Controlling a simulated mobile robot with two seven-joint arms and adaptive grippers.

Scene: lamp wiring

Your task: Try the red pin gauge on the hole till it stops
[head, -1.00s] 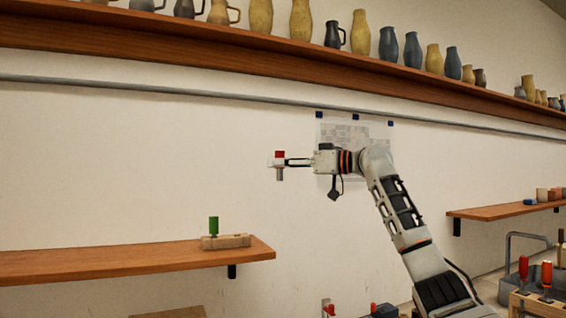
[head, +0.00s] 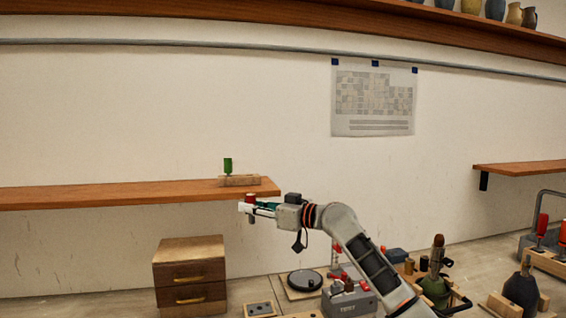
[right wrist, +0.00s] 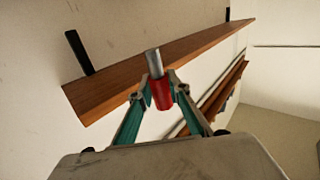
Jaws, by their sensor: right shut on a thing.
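My right gripper (head: 250,206) is shut on the red pin gauge (head: 251,197), held in the air in front of the wall, just below the shelf edge in the picture. In the right wrist view the red handle (right wrist: 162,94) sits between the two fingertips and the bare silver pin (right wrist: 153,62) sticks out beyond them. A green-handled gauge (head: 228,165) stands upright in a wooden block (head: 239,181) on the left shelf. I cannot make out which hole is meant. My left gripper is not in view.
The left shelf (head: 120,195) ends close to the gripper. Below stand a small drawer cabinet (head: 190,262), a black round plate (head: 305,280), a grey box (head: 350,302) and a slotted plate (head: 260,310). Tools crowd the bench at right. The wall between shelf and bench is clear.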

